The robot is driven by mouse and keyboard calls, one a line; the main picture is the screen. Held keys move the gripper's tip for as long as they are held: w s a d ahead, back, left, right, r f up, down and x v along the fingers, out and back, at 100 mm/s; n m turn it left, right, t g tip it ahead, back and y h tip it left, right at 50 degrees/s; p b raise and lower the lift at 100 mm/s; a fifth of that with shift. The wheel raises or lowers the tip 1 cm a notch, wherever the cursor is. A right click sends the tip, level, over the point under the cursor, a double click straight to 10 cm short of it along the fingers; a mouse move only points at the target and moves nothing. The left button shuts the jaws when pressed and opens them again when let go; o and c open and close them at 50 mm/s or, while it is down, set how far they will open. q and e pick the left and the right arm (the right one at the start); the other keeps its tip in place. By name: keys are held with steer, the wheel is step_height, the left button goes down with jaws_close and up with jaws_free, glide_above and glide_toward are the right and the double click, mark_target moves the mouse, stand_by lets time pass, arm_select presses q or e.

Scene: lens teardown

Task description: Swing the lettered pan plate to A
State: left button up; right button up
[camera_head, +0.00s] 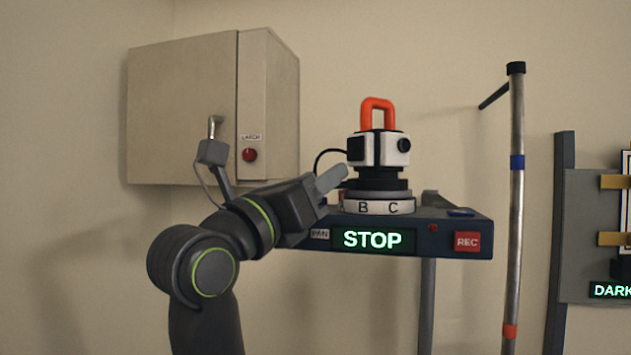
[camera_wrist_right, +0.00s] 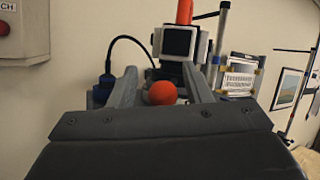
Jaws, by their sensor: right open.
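The lettered pan plate (camera_head: 372,206) is a pale ring under the camera, on top of the dark pan base (camera_head: 460,225). Its letters B and C face me, and another letter at its left edge is mostly hidden. My right gripper (camera_head: 330,180) is at the plate's left side, its fingers pointing right. In the right wrist view its two fingers are apart, with an orange-red ball knob (camera_wrist_right: 161,93) showing between them; I cannot tell whether they touch it. My left gripper is not in view.
The white and black camera (camera_head: 378,148) with an orange handle stands above the plate. The base front has a lit STOP display (camera_head: 372,240) and a red REC button (camera_head: 467,241). A cabinet (camera_head: 185,110) hangs left; a metal pole (camera_head: 516,200) stands right.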

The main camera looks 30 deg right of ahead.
steer(key=shift+s+a+f+b, duration=0.2)
steer(key=shift+a+f+b, duration=0.05)
steer(key=shift+a+b, duration=0.1)
arm_select(q)
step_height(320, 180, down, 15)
steer(key=b, duration=1.4)
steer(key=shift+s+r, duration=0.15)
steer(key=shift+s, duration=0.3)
arm_select(e)
steer(key=v, duration=1.6)
steer(key=shift+a, duration=0.25)
steer(key=shift+w+f, duration=0.1)
steer(key=shift+f, duration=0.05)
